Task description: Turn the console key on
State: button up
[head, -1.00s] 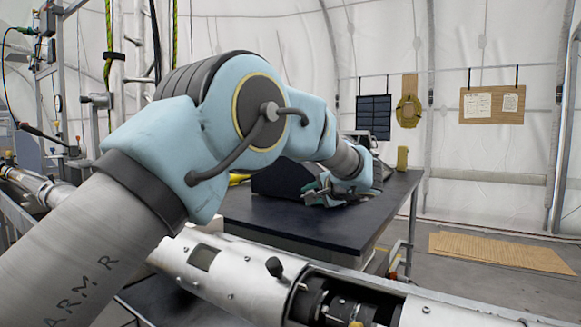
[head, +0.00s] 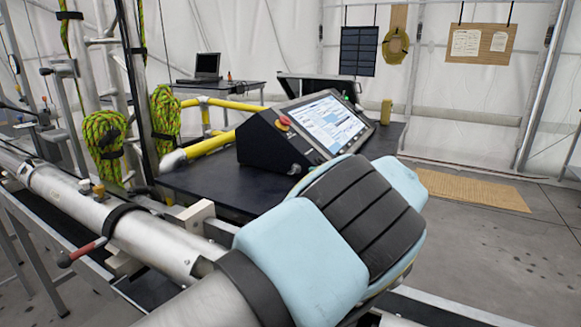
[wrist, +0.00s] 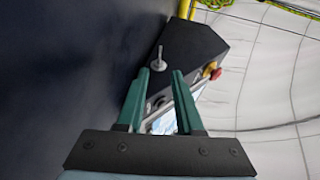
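The console (head: 262,150) is a black sloped box with a lit screen (head: 330,122) and a red button on yellow (head: 283,123), standing on a dark table. My arm's pale blue joint is in front of it in the head view, and my gripper is out of sight there. In the wrist view my gripper (wrist: 160,72) has two green fingers, apart with nothing held between them. The console (wrist: 190,48) lies beyond the fingertips, partly hidden by them. A small silver key-like piece (wrist: 159,62) stands near the fingertips; I cannot tell whether they touch it.
The dark table top (head: 200,185) is bare left of the console. A yellow rail (head: 210,143) runs behind it. A long metal tube (head: 150,235) lies in front. A laptop (head: 206,66) stands on a farther table. The floor on the right is clear around a tan mat (head: 470,188).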

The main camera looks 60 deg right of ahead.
aim_at(292, 172)
jog(key=p+x, duration=0.3)
jog(key=x, duration=0.6)
jog(key=shift+w+d+f, duration=0.1)
jog(key=shift+w, duration=0.25)
jog(key=shift+c, duration=0.3)
grip_shut()
dwell(0.6)
